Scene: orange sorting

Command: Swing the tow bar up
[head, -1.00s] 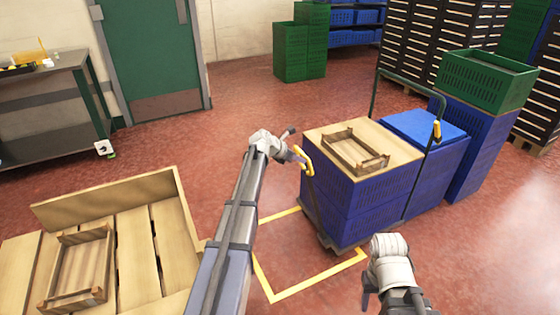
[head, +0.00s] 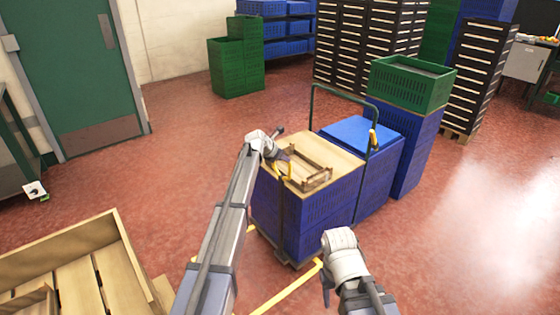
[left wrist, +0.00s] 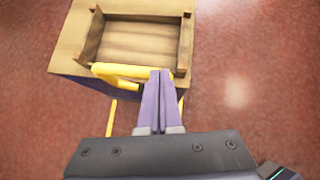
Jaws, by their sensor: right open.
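The tow bar (head: 281,215) is a dark bar with a yellow loop handle (head: 289,171) at its top. It stands close to upright against the near side of the blue crate stack (head: 326,218) on the trolley. My left gripper (head: 284,156) is at the handle. In the left wrist view the purple fingers (left wrist: 160,78) are close together at the yellow handle (left wrist: 118,73), apparently shut on it. The lower end of the bar is hard to make out. My right gripper (head: 326,288) is open, low in front of the trolley, away from the bar.
A wooden crate (head: 318,178) lies on the board topping the stack. The trolley's green push frame (head: 313,100) stands behind, with more blue crates (head: 361,134) beyond. A wooden box (head: 60,250) is at lower left. Red floor (head: 470,235) is open to the right.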

